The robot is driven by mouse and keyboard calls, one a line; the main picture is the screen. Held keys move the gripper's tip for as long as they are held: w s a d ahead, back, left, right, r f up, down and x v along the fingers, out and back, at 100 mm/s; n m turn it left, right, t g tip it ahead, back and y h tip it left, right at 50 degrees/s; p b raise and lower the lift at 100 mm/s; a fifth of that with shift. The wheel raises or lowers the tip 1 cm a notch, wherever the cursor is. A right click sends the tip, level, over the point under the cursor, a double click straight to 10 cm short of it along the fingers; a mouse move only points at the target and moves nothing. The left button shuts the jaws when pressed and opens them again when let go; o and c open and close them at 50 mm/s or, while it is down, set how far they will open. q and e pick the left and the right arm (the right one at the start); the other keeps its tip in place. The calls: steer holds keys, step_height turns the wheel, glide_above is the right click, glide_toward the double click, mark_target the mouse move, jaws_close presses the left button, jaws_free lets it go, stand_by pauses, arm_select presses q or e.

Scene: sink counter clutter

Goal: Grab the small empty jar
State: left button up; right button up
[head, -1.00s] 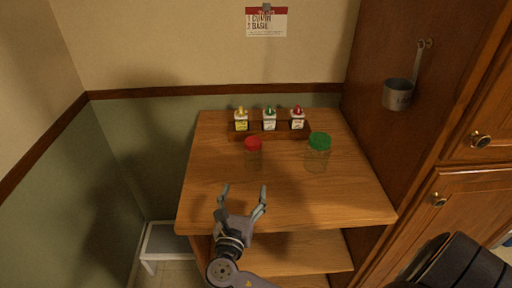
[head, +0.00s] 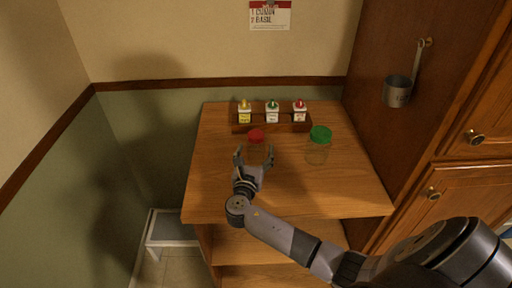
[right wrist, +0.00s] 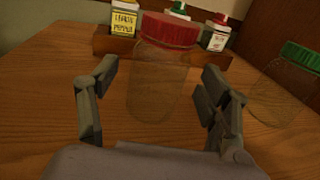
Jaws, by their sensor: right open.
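The small empty jar (head: 257,151) is clear with a red lid and stands upright on the wooden table. In the right wrist view the red-lidded jar (right wrist: 160,75) stands just ahead, between the lines of the two fingers. My right gripper (head: 254,155) is open, its fingers on either side of the jar's near side; I cannot tell whether they touch it. The right gripper also shows in the right wrist view (right wrist: 155,92) with nothing clamped. A larger clear jar with a green lid (head: 318,151) stands to the right. My left gripper is not in view.
A wooden rack (head: 290,126) with several spice bottles stands behind the jars. A metal measuring cup (head: 397,91) hangs on the cabinet side at the right. The table's front area (head: 330,195) is bare. A small white stool (head: 165,231) stands on the floor at the left.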

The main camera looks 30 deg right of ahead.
steer(key=shift+x, duration=1.5)
steer(key=shift+a+f, duration=0.1)
steer(key=shift+c, duration=0.2)
steer(key=c, duration=1.3)
